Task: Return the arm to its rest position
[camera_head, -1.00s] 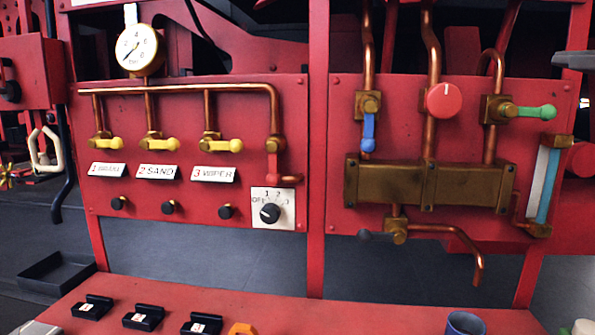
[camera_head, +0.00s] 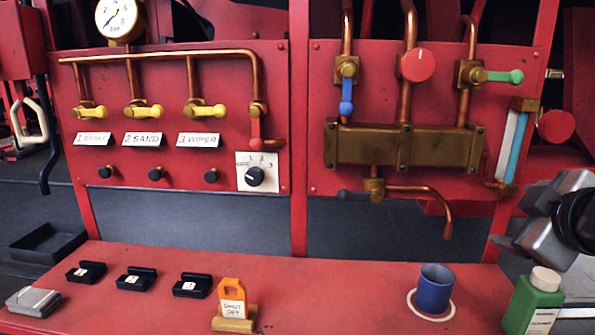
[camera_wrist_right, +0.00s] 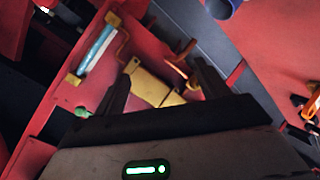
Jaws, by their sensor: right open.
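My right gripper (camera_head: 535,222) is at the right edge of the head view, in front of the panel's right post and above the green bottle. In the right wrist view its two dark fingers (camera_wrist_right: 163,88) stand apart with nothing between them. The brass manifold (camera_wrist_right: 150,87) shows beyond the fingers, clear of them. My left gripper is not in view.
A green bottle (camera_head: 533,305) and blue cup (camera_head: 434,288) stand at the red bench's (camera_head: 330,290) right. An orange tag (camera_head: 232,295), several black blocks (camera_head: 136,279) and a grey block (camera_head: 33,301) are further left. The red panel (camera_head: 230,90) carries pipes and valves.

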